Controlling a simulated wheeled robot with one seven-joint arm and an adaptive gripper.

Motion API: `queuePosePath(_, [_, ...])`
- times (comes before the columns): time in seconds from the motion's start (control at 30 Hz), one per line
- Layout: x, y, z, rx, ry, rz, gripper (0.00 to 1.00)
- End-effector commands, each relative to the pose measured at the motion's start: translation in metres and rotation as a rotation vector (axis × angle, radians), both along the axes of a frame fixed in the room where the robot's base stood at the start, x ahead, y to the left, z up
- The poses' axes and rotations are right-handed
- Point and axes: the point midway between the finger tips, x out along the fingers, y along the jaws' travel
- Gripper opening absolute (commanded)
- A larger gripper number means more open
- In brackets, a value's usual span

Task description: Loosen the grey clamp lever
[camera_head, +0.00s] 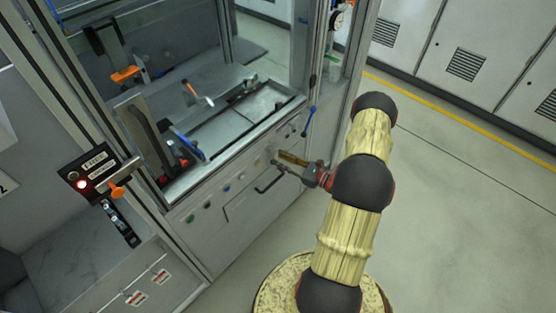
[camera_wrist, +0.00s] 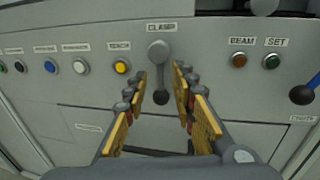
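The grey clamp lever (camera_wrist: 159,52) is on the front panel under a label reading CLAMP in the wrist view. Its arm hangs straight down to a dark round knob (camera_wrist: 161,97). My gripper (camera_wrist: 160,83) is open, with one finger on each side of the lever and gaps showing between fingers and lever. Whether the fingertips reach past the knob in depth is unclear. In the head view my gripper (camera_head: 284,160) is at the cabinet front, and the lever cannot be made out clearly there.
Left of the lever is a row of buttons, the nearest a yellow one (camera_wrist: 121,67) marked TEACH. A dark bar handle (camera_head: 268,184) is below. Open floor lies right.

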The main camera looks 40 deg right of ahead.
Motion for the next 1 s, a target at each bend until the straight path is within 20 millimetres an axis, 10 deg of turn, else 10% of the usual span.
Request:
queuePosePath(0.47, [0.0156, 0.0044, 0.0003, -0.001, 0.001, 0.0, 0.26])
queuePosePath(1.0, [0.0151, 0.0059, 0.0001, 0.001, 0.0, 0.003, 0.0])
